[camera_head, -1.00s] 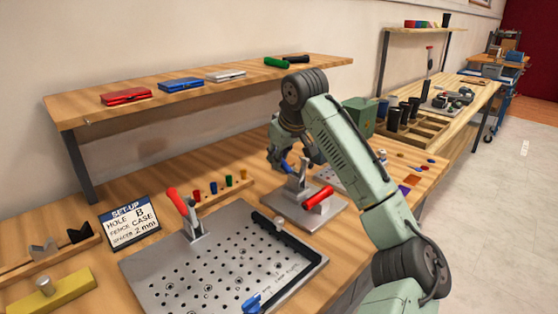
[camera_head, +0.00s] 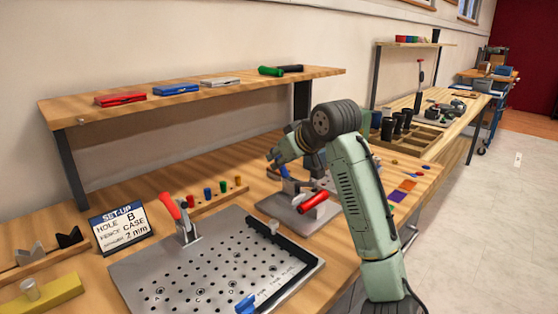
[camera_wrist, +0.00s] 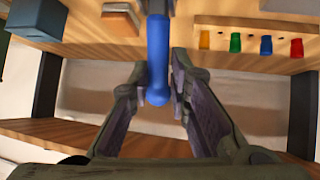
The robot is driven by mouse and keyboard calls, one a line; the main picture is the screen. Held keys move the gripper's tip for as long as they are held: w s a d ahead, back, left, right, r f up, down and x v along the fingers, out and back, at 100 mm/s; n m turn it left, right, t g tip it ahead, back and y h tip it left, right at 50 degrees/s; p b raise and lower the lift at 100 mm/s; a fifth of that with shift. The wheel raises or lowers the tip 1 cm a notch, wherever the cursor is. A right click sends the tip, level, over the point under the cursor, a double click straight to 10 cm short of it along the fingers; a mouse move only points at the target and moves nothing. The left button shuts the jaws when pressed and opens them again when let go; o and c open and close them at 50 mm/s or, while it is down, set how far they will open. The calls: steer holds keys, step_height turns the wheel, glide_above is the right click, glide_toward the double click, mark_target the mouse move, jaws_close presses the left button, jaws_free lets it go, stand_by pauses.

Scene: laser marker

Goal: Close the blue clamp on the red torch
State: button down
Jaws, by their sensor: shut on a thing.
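The blue clamp handle (camera_head: 284,171) stands on a small grey plate (camera_head: 273,205) at the middle right of the bench. The red torch (camera_head: 314,200) lies tilted on that plate, just right of the clamp. My gripper (camera_head: 277,161) is at the blue handle. In the wrist view, the handle (camera_wrist: 157,60) runs between the two fingers of my gripper (camera_wrist: 160,82), which are shut on it. The torch does not show in the wrist view. My arm hides part of the space behind the plate.
A perforated plate (camera_head: 215,262) with a red-handled clamp (camera_head: 170,207) is at front left. A set-up sign (camera_head: 120,227) stands beside it. A shelf (camera_head: 220,91) with coloured cases runs above the bench. Several coloured pegs (camera_head: 222,187) stand in a strip behind the perforated plate.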

steer(key=shift+w+d+r, duration=0.1)
steer(key=shift+d, duration=0.1)
steer(key=c, duration=1.8)
jaws_free()
steer(key=shift+o, duration=1.2)
steer(key=shift+a, duration=0.1)
steer(key=v, duration=1.2)
